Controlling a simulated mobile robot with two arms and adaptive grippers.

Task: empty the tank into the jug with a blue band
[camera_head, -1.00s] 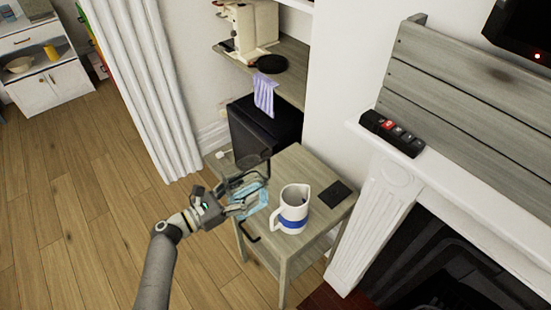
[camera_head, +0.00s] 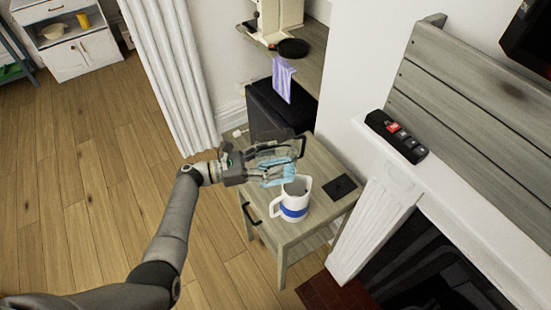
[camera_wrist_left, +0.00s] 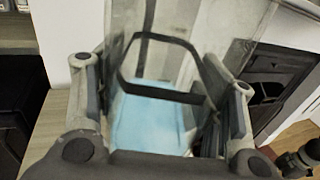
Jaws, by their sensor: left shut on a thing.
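The clear tank (camera_head: 284,157) with light blue water in its lower part is held at the side table, just behind and left of the jug's mouth. My left gripper (camera_head: 262,166) is shut on it; in the left wrist view the tank (camera_wrist_left: 150,115) sits between the fingers (camera_wrist_left: 160,95), with a dark band across it. The white jug with a blue band (camera_head: 295,197) stands upright on the table. I cannot tell whether the tank touches the jug's rim, how far it is tilted, or whether water is flowing. The jug's inside is mostly hidden. My right gripper is not in view.
The side table (camera_head: 313,222) has a dark square plate (camera_head: 339,187) right of the jug. The fireplace mantel with a black button strip (camera_head: 397,137) is close on the right. A shelf with a black pan (camera_head: 292,48) and a striped cloth (camera_head: 283,79) stands behind.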

